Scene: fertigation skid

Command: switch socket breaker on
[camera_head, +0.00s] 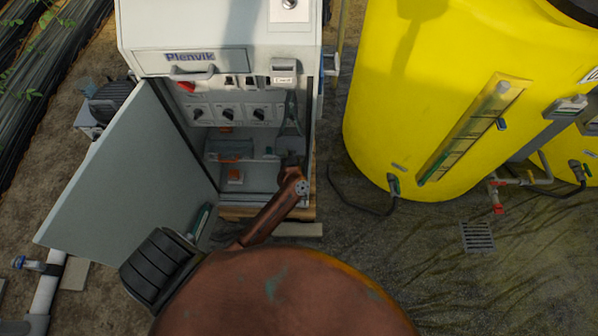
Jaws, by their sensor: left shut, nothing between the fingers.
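The open grey control cabinet (222,57) stands at upper centre, with a panel of small switches (240,81) under its top edge and a row of dark rotary knobs (228,114) below them. I cannot tell which switch is the socket breaker or how it is set; the labels are too small to read. My left gripper (291,114) is inside the cabinet opening at its right side, to the right of the knobs. It is shut and empty. I cannot tell whether it touches anything. My right gripper is not in view.
The cabinet door (135,180) hangs open to the left. Orange-marked parts (235,175) sit in the lower cabinet. A large yellow tank (420,90) with hoses and a red-handled valve (498,208) stands at right. A drain grate (477,236) lies in the floor.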

